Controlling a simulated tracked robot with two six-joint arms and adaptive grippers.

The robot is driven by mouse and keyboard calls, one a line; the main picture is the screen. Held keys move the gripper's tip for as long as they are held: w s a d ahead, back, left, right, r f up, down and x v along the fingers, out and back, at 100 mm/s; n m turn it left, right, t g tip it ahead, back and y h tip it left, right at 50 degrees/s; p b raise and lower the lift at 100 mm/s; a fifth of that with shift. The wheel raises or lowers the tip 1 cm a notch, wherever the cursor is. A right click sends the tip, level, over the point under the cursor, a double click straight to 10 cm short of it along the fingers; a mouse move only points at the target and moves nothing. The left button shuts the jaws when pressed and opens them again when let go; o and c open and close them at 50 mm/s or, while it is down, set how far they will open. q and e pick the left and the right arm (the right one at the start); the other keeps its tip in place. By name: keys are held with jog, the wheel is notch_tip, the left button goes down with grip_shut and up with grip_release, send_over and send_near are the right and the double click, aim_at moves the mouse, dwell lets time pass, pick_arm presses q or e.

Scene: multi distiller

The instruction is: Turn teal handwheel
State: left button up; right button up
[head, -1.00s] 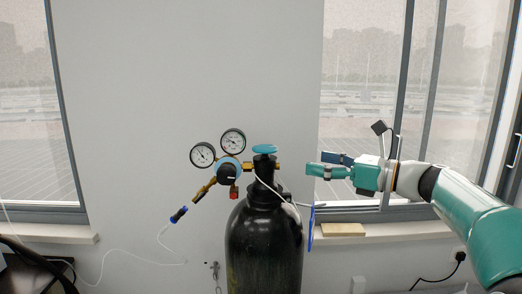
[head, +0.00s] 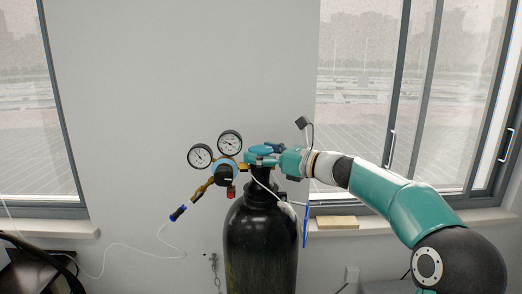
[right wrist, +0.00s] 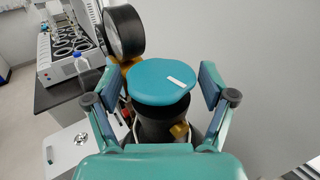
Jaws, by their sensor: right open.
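The teal handwheel (head: 262,149) sits on top of the black gas cylinder (head: 262,240). In the right wrist view the handwheel (right wrist: 150,82) is a round teal disc with a small white mark. My right gripper (head: 264,158) is at the handwheel, coming from the right. In the right wrist view its fingers (right wrist: 154,92) are open, one on each side of the disc, with a visible gap on the right. Whether the left finger touches the rim I cannot tell. My left gripper is not in view.
Two pressure gauges (head: 214,148) and a brass regulator with a blue ring (head: 226,172) stand just left of the handwheel. A thin white hose runs to the left. A window sill with a wooden block (head: 337,222) lies behind on the right.

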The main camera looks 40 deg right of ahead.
jog(key=shift+c, duration=0.4)
jog(key=c, duration=0.9)
jog(key=shift+a+f+m+h+b, duration=0.15)
jog(key=shift+m+h+b, duration=0.65)
jog(key=shift+h+b, duration=0.45)
jog(key=m+h+b, duration=0.3)
jog(key=h, duration=0.1)
jog(key=m+h+b, duration=0.2)
jog(key=h+b, duration=0.1)
jog(key=h, duration=0.2)
jog(key=shift+w+f+m+g, duration=0.1)
jog(key=shift+m+g, duration=0.3)
jog(key=m+g+h+b, duration=0.1)
jog(key=m+h+b, duration=0.1)
jog(key=h, duration=0.1)
jog(key=shift+m+g+h, duration=0.25)
jog(key=shift+m+g, duration=0.05)
jog(key=shift+g, duration=0.1)
jog(key=shift+r+m+g+h, duration=0.2)
jog(key=shift+m+g+h, duration=0.6)
jog(key=shift+h, duration=0.1)
jog(key=shift+m+g+h, duration=1)
jog(key=shift+g+h, duration=0.1)
jog(key=shift+g, duration=0.1)
